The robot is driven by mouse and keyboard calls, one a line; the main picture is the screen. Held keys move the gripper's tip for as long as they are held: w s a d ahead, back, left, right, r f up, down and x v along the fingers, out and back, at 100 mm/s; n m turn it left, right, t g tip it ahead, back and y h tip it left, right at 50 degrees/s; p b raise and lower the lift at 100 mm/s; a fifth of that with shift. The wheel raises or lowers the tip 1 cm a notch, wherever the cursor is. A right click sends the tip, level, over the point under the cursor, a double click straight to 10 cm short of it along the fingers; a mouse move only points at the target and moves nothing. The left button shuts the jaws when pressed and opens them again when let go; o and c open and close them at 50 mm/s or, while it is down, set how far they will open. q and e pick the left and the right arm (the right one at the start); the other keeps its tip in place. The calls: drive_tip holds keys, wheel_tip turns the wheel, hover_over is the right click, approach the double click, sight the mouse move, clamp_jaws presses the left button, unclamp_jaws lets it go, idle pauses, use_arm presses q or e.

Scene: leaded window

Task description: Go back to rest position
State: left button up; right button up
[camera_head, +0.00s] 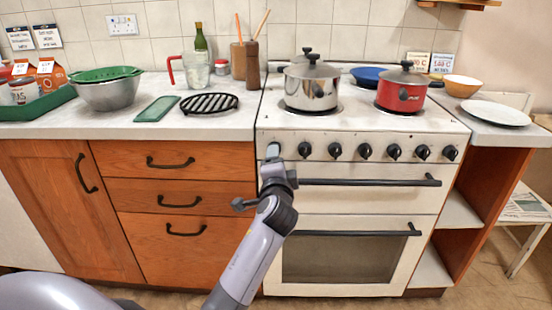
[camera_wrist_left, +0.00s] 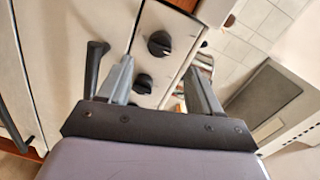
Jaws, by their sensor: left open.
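My left gripper (camera_head: 273,153) is in front of the cooker's control panel, at its left end near the first knob. Its arm rises from the bottom middle of the head view. In the left wrist view the gripper (camera_wrist_left: 158,68) has its two fingers apart, with black knobs (camera_wrist_left: 160,44) showing between and beyond them. Nothing is seen held between the fingers. Whether a finger touches the panel cannot be told. My right gripper is in neither view.
The white cooker (camera_head: 350,143) carries a steel pot (camera_head: 310,88) and a red pot (camera_head: 402,92). The oven handle (camera_head: 365,182) juts out beside my gripper. On the left counter lie a black trivet (camera_head: 209,103) and a green tray (camera_head: 157,108). The floor at lower right is partly clear.

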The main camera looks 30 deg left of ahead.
use_arm(q)
drive_tip(key=shift+s+d, duration=0.15)
drive_tip(key=shift+s, duration=0.05)
idle(0.4)
drive_tip(key=s+d+f+n+g+h, duration=0.1)
drive_tip(key=s+d+f+h, duration=0.25)
drive_tip(key=s+f, duration=0.3)
drive_tip(key=s+d+f+n+h, duration=0.1)
drive_tip(key=s+d+f+h, duration=0.25)
drive_tip(key=s+f, duration=0.35)
drive_tip(key=s+d+f+n+g+h, duration=0.1)
drive_tip(key=s+d+f+n+h, duration=0.1)
drive_tip(key=s+d+f, duration=0.45)
drive_tip(key=s+d+f+n+g+h, duration=0.2)
drive_tip(key=s+f+h, duration=0.1)
drive_tip(key=s+f, duration=0.3)
wheel_tip(320, 180, up, 12)
drive_tip(key=s+p, duration=0.2)
drive_tip(key=p, duration=1.1)
drive_tip(key=shift+s+a, duration=0.25)
drive_tip(key=shift+a, duration=0.15)
